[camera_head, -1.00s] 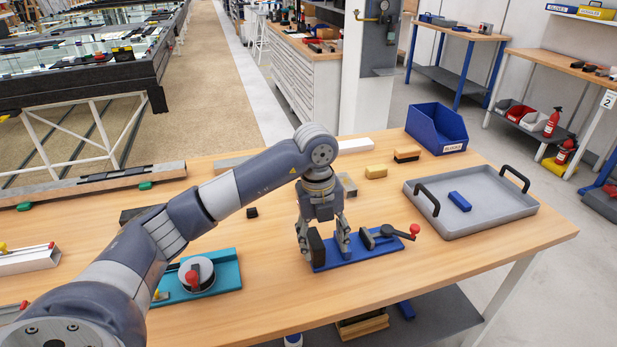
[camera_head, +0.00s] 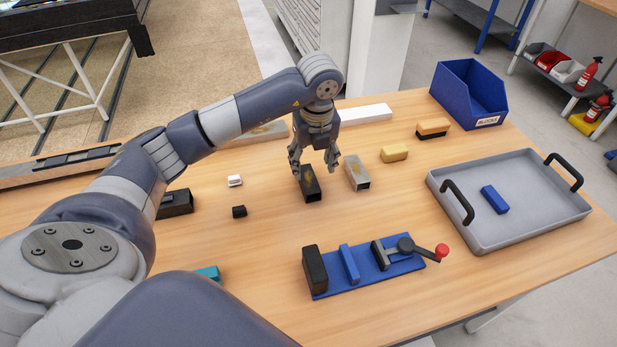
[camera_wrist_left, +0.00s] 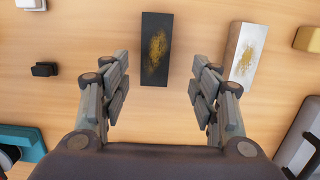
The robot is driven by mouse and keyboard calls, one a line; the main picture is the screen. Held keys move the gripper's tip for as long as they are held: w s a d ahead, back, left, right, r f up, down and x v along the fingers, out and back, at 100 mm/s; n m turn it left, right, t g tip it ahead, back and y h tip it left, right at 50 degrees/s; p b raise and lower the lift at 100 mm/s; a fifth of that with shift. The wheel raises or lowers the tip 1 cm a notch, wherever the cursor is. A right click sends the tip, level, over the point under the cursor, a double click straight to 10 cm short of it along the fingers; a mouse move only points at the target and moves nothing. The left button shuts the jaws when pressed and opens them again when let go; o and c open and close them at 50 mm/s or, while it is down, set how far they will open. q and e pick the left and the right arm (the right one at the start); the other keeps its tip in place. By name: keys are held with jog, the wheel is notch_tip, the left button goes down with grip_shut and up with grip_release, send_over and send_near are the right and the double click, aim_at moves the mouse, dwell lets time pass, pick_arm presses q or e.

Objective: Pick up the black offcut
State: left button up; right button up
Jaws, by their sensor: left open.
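The black offcut (camera_head: 312,190) is a short dark rectangular piece with a hollow end and a gold-brown patch on top. It lies on the wooden table. It also shows upper centre in the left wrist view (camera_wrist_left: 154,66). My left gripper (camera_head: 314,163) is open and empty, pointing down over the far end of the black offcut. In the left wrist view its fingers (camera_wrist_left: 160,78) are spread either side of the offcut's line, apart from it. My right gripper is not in view.
A grey offcut (camera_head: 357,173) lies close to the right. A blue clamp fixture (camera_head: 368,272) stands in front. A grey tray (camera_head: 520,230) and a blue bin (camera_head: 468,95) are right.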

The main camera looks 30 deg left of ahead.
aim_at(308, 178)
pick_arm(q)
jog(key=shift+f, duration=0.45)
jog(key=f, duration=0.1)
jog(key=a+f+p, duration=0.1)
jog(key=f, duration=0.1)
jog(key=f+p, duration=0.1)
jog(key=shift+w+a+f, duration=0.15)
jog(key=shift+a+f, duration=0.15)
jog(key=shift+f, duration=0.45)
jog(key=shift+w+f, duration=0.1)
jog(key=shift+c, duration=0.3)
jog(key=c, duration=0.9)
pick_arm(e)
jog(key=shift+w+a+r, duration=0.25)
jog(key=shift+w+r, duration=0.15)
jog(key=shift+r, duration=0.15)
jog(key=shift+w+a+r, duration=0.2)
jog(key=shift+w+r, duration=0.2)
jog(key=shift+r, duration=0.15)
